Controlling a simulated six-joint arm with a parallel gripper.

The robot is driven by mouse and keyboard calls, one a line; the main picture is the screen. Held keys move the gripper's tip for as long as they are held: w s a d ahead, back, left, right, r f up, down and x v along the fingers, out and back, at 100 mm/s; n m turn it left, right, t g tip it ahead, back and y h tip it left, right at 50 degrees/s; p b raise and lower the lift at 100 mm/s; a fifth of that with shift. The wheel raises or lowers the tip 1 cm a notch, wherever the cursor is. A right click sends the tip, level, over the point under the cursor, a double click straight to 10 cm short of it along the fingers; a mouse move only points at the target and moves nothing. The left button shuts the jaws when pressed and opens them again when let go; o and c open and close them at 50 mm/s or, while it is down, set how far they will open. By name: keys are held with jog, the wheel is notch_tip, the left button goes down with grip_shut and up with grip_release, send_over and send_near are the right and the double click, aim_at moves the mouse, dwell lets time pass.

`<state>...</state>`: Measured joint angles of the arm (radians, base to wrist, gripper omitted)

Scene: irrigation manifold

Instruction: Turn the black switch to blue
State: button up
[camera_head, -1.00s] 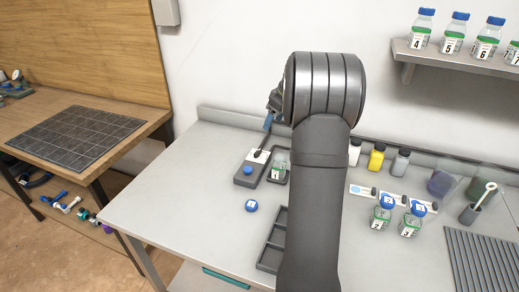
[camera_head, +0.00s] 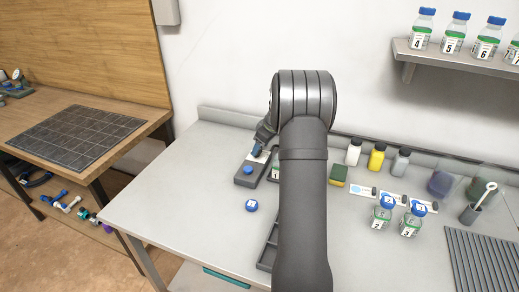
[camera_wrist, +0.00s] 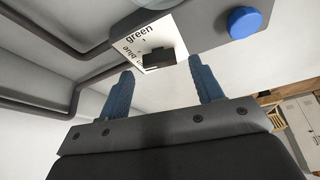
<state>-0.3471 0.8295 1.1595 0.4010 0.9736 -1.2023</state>
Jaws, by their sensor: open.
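The black switch (camera_wrist: 158,58) sits on a white label plate (camera_wrist: 135,42) that reads "green" and "blue" in the wrist view. The plate is on a grey box with a round blue button (camera_wrist: 244,22). In the head view the grey box (camera_head: 247,182) stands on the table, with its blue button (camera_head: 248,170) toward the near end; the switch is hidden there by my gripper. My gripper (camera_wrist: 165,80) is open, its two blue fingers apart and empty. In the wrist view the switch appears between and just beyond the fingertips. I cannot tell whether they touch it.
A blue cap (camera_head: 252,205) lies on the grey table (camera_head: 180,190) before the box. A dark tray (camera_head: 267,255) is partly behind my arm. A sponge (camera_head: 339,175), bottles (camera_head: 377,156) and numbered jars (camera_head: 381,217) stand at right. The table's left side is clear.

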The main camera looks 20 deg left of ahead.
jog(key=shift+x, duration=1.05)
jog(key=c, duration=1)
jog(key=shift+s+m+t, duration=0.1)
jog(key=shift+m+t, duration=0.4)
jog(key=shift+m, duration=0.7)
jog(key=o, duration=1)
jog(key=shift+r, duration=0.15)
